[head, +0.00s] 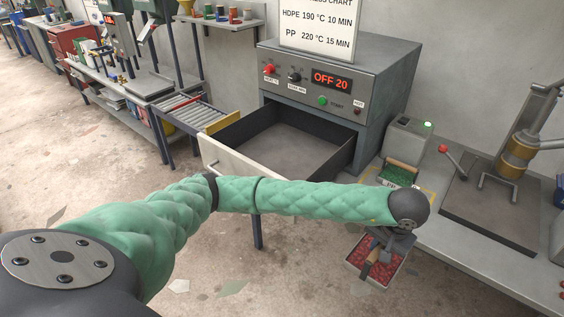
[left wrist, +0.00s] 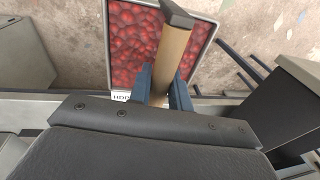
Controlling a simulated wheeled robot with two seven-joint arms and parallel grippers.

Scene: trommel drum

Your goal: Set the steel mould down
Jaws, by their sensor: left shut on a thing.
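The steel mould (head: 354,279) is a shallow metal tray full of red pellets, with a wooden handle (head: 371,257) and a label partly readable as HDPE in the left wrist view. My left gripper (head: 382,243) is shut on the handle. The mould hangs in front of the bench edge, with floor behind it in the picture. In the left wrist view the mould (left wrist: 131,72) lies beyond my blue fingers (left wrist: 162,90), which sit on either side of the handle (left wrist: 172,48). My right gripper is not in view.
A container of green pellets (head: 400,174) stands right of the oven, and a press (head: 515,150) further right. A roller conveyor (head: 189,112) is on the left.

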